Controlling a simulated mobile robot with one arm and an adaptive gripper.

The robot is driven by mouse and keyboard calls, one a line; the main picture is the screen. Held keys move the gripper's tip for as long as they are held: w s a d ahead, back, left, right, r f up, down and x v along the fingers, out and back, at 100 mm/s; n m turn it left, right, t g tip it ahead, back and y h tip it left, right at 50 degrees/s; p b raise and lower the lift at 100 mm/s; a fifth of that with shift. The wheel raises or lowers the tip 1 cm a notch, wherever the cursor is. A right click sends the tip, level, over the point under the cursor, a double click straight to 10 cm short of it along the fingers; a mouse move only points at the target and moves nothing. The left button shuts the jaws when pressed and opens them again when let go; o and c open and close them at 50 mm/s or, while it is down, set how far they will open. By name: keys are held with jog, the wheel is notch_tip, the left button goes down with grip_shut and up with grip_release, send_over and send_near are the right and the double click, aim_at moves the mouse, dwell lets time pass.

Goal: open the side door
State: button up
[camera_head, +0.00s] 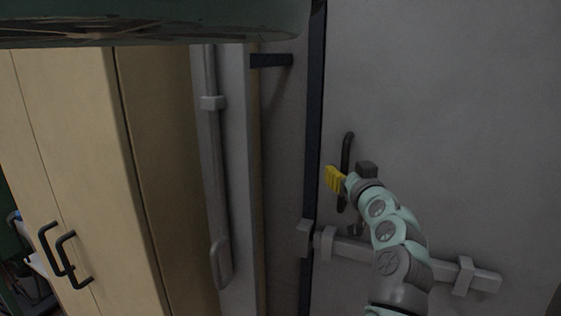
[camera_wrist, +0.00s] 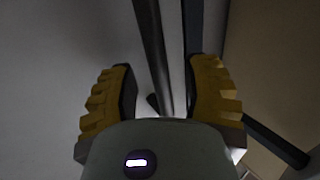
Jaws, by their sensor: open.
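The side door (camera_head: 450,120) is a large grey panel filling the right of the head view, and it looks shut against its dark frame edge (camera_head: 315,120). A dark vertical bar handle (camera_head: 347,150) stands on it near that edge. My gripper (camera_head: 335,180) has yellow fingers and is open at the handle's lower half. In the wrist view the handle (camera_wrist: 153,45) runs down between the two open fingers. I cannot tell whether either finger touches it. My gripper's palm hides the handle's lower part in that view.
A grey horizontal bar (camera_head: 445,272) crosses the door below my gripper. A grey vertical rod (camera_head: 212,150) with a lever is left of the door. A tan cabinet (camera_head: 75,150) with dark handles stands at the left. A dark green object (camera_head: 150,25) covers the top left.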

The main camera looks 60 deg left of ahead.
jog(key=shift+w+a, duration=0.35)
jog(key=shift+a, duration=0.25)
jog(key=shift+c, duration=0.2)
grip_shut()
